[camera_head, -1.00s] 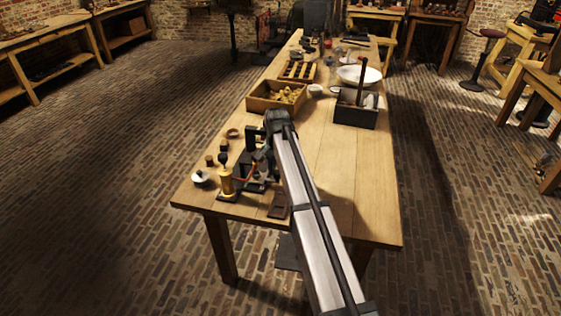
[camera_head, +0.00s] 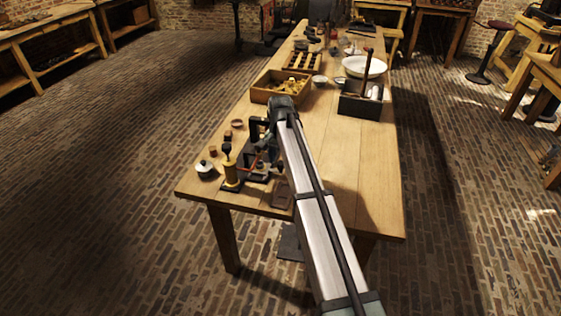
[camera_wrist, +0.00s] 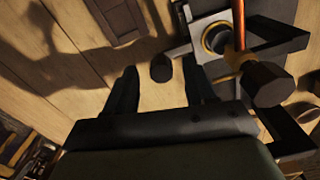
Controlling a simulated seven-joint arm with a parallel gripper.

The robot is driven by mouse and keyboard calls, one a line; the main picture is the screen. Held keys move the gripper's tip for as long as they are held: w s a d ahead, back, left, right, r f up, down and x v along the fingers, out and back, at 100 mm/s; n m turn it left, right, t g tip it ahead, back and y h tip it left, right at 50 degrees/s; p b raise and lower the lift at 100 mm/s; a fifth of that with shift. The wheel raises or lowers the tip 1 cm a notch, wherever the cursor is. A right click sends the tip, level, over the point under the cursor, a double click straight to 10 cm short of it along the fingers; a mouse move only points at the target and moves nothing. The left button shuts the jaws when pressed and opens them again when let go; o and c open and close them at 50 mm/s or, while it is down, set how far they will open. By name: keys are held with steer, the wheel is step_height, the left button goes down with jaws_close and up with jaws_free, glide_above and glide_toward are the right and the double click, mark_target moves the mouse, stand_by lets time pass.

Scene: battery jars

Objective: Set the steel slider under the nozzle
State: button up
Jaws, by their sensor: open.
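The steel slider (camera_wrist: 201,41) is a pale plate with a dark-ringed round opening, at the upper right of the wrist view. A grey rod runs from it to a dark knob (camera_wrist: 162,69). My gripper (camera_wrist: 160,70) is open, its two dark fingers on either side of the knob in the picture; I cannot tell whether they touch it. A copper tube (camera_wrist: 238,22) stands over the ringed opening; its nozzle end is not clear.
A dark hexagonal knob (camera_wrist: 265,84) and black brackets lie close to the right finger. A small dark tray (camera_head: 281,195) sits by the table's front edge. A wooden box (camera_head: 262,95) and a dark box (camera_head: 350,106) stand farther back. The table's right side (camera_head: 370,170) is clear.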

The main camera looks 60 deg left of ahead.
step_height(320, 180, up, 13)
stand_by(0.4)
steer(key=shift+d+f, duration=0.1)
steer(key=shift+f, duration=0.1)
stand_by(0.3)
